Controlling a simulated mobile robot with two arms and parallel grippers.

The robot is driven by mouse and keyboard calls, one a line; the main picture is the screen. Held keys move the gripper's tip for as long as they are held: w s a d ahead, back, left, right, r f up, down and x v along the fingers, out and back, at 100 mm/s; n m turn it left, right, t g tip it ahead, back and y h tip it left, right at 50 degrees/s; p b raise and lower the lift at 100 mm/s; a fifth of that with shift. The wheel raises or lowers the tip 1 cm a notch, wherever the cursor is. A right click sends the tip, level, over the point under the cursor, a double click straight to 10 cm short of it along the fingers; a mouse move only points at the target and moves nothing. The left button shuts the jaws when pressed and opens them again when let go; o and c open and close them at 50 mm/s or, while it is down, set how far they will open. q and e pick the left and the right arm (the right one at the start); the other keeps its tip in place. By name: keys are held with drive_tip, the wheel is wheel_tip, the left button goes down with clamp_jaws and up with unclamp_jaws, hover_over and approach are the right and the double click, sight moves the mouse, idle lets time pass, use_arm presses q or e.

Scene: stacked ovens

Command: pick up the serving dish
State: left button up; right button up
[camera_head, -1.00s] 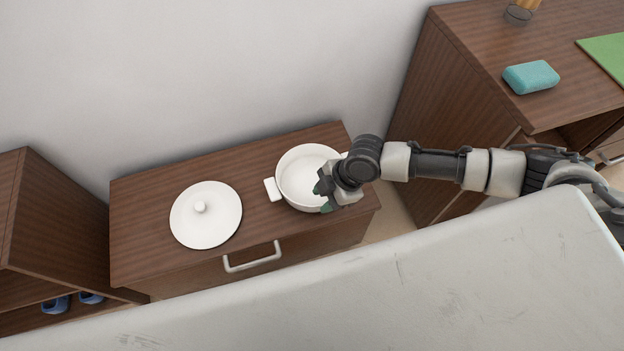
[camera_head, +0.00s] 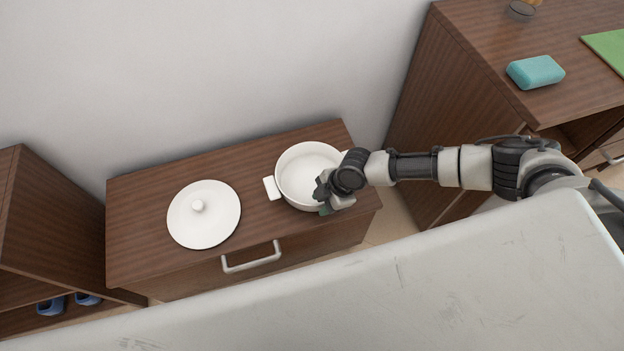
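The serving dish (camera_head: 297,170) is a white round pot with side handles, standing uncovered and upright on a low brown cabinet. Its left handle (camera_head: 271,188) is clear; most of the right handle is hidden behind my arm. The white lid (camera_head: 204,222) with a knob lies on the cabinet to the left of the dish. My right gripper (camera_head: 322,200) is at the right front rim of the dish, pointing down. Its fingers are largely hidden by the wrist, so whether they are open or touch the dish does not show. My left gripper is out of view.
The low cabinet (camera_head: 140,240) has a drawer handle (camera_head: 251,262) at its front. A taller cabinet at the right holds a teal sponge-like block (camera_head: 536,72) and a green board (camera_head: 608,48). Another shelf unit (camera_head: 40,220) stands at the left. A wall (camera_head: 200,70) rises behind.

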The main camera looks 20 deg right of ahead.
drive_tip(key=shift+a+f, duration=0.2)
drive_tip(key=shift+f, duration=0.3)
clamp_jaws()
drive_tip(key=shift+w+r, duration=0.1)
drive_tip(key=shift+r, duration=0.05)
